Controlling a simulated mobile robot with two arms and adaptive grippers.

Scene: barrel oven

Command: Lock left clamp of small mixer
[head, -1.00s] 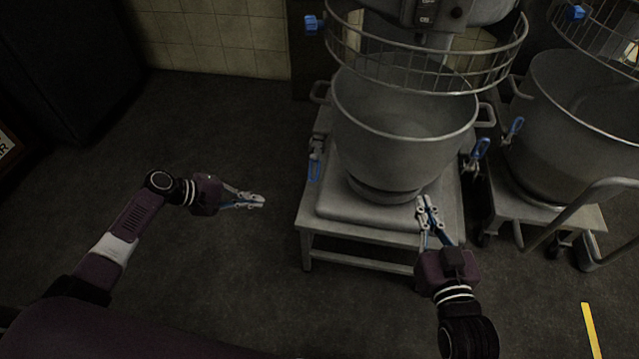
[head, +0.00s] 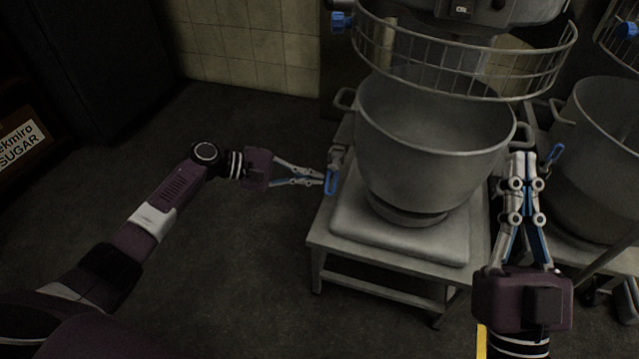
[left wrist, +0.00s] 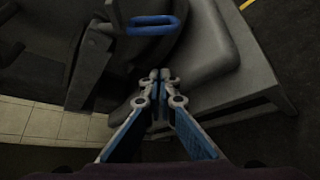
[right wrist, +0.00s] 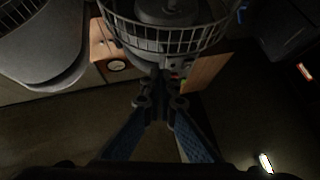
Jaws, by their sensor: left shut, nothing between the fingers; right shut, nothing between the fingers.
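The small mixer's steel bowl (head: 430,125) sits on its stand below the wire guard. The left clamp's blue handle (head: 331,180) hangs down at the bowl's left side; it also shows in the left wrist view (left wrist: 152,31), above the fingertips. My left gripper (head: 325,178) is shut and empty, its tips beside the blue handle; I cannot tell from the head view whether they touch. In the left wrist view a gap shows between the tips and the handle. My right gripper (head: 523,158) is shut and empty, in front of the bowl's right side, hiding the clamp there.
The mixer's base (head: 400,235) stands on a grey table (head: 365,262). The wire guard (head: 470,75) is above the bowl. A second bowl (head: 600,130) with a blue-handled clamp (head: 554,154) is on the right. The floor at left is clear.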

